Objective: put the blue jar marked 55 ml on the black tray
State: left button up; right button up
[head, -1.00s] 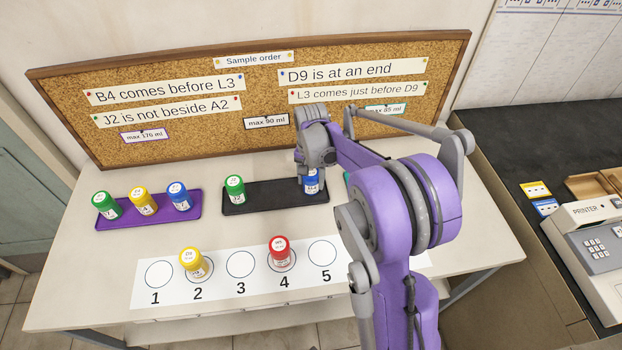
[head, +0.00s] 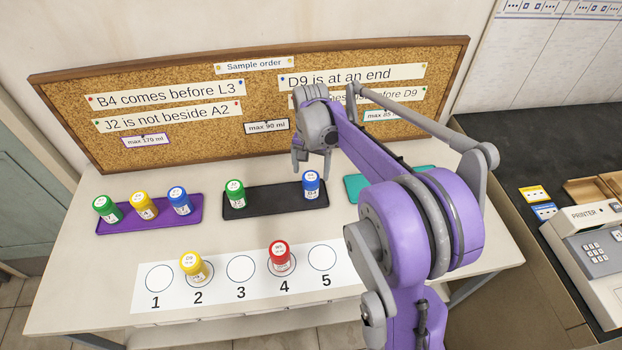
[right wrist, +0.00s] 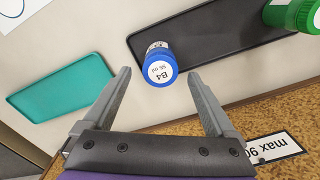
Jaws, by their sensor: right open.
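The blue jar marked B4, 55 ml (head: 311,185) stands upright on the right end of the black tray (head: 268,200). The right wrist view shows the same blue jar (right wrist: 160,66) and its 55 ml label, on the end of the black tray (right wrist: 215,50). My right gripper (head: 312,165) is above and behind the jar, apart from it. In the right wrist view the fingers (right wrist: 158,92) are spread wide with nothing between their tips. A green jar (head: 235,193) stands at the tray's left end. My left gripper is not in view.
A purple tray (head: 150,222) holds a green, a yellow and a blue jar. A teal tray (right wrist: 60,88) is empty where visible. On the numbered strip (head: 220,292), a yellow jar (head: 193,267) is at 2 and a red jar (head: 279,256) at 4. The corkboard (head: 200,140) stands behind.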

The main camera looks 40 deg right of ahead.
notch_tip(320, 180, up, 4)
jog(key=shift+r, duration=0.5)
jog(key=shift+s+a+r, duration=0.2)
jog(key=shift+a, duration=0.1)
jog(key=s+a+f+n+t, duration=0.2)
jog(key=s+a+n, duration=0.3)
jog(key=s+a, duration=0.4)
jog(key=s+a+f+n+t, duration=0.3)
jog(key=s+a+n, duration=0.3)
jog(key=s+a, duration=0.3)
jog(key=shift+s+f, duration=0.35)
jog(key=shift+f, duration=0.4)
